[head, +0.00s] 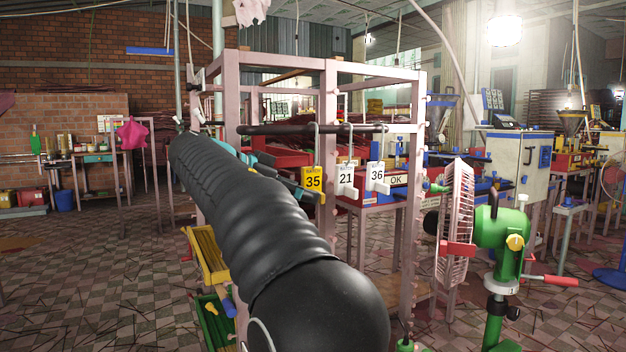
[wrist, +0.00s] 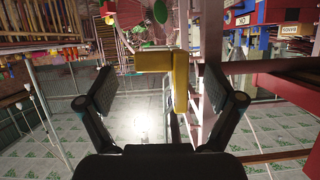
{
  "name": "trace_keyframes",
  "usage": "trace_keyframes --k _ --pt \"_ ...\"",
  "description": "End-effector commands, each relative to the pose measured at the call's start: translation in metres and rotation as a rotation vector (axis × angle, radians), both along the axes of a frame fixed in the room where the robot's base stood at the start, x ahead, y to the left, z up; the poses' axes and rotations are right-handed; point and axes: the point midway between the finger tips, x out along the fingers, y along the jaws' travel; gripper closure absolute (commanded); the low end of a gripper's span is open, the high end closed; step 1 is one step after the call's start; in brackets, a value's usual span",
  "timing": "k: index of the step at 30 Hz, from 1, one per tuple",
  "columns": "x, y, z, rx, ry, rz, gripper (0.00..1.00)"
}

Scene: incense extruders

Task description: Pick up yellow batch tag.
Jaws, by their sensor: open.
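The yellow batch tag (head: 313,177), marked 35, hangs from a hook on the dark horizontal rod (head: 365,129) of the pink frame. It also shows in the wrist view as a yellow L-shaped piece (wrist: 180,85), seen nearly edge-on between and slightly beyond my fingertips. My gripper (wrist: 160,85) is open, with one finger on either side of the tag and visible gaps to both. The tag is nearer the right finger. In the head view my gripper (head: 290,180) is just left of the tag, partly hidden by my black arm.
Two white tags, 21 (head: 346,177) and 36 (head: 377,176), hang to the right on the same rod. Pink frame posts (head: 328,105) stand close by. A green fan (head: 500,230) stands at the front right.

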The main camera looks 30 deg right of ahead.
Motion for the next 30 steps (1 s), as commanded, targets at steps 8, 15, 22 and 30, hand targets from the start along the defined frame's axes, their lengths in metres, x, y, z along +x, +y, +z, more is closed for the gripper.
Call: trace_keyframes --k 8,15,22,30 --pt "0.001 -0.035 -0.004 0.001 0.001 -0.002 0.08" --pt "0.002 -0.037 -0.005 0.001 0.0 0.0 0.08" --pt "0.002 -0.037 -0.005 0.001 0.0 -0.001 0.66" --pt "0.002 -0.037 -0.005 0.001 0.0 -0.001 0.73"
